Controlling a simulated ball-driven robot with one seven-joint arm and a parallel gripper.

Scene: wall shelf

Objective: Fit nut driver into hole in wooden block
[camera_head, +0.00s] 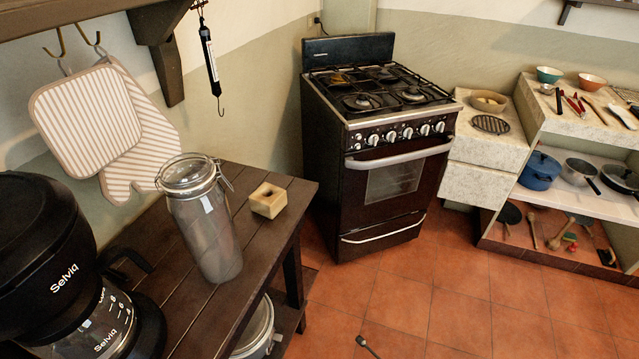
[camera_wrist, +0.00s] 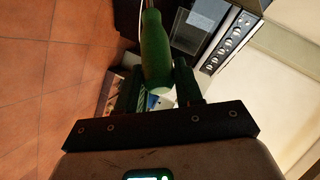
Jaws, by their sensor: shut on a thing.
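The wooden block (camera_head: 267,204) is a small pale cube with a dark round hole in its top. It stands on the dark wooden bench (camera_head: 262,179), near its right edge. In the wrist view my gripper (camera_wrist: 158,88) is shut on the green handle of the nut driver (camera_wrist: 155,48). In the head view a thin dark rod with a thicker end, apparently the nut driver's shaft (camera_head: 367,346), shows at the bottom edge, right of the bench and apart from the block. My gripper is out of the head view. The driver's tip cannot be made out in the wrist view.
A tall glass jar (camera_head: 207,225) stands just left of the block. A coffee maker (camera_head: 45,260) is at the lower left. Striped mitts (camera_head: 90,115) and a hanging scale (camera_head: 210,60) are above. The stove (camera_head: 385,150) stands behind. The tiled floor (camera_head: 440,300) is clear.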

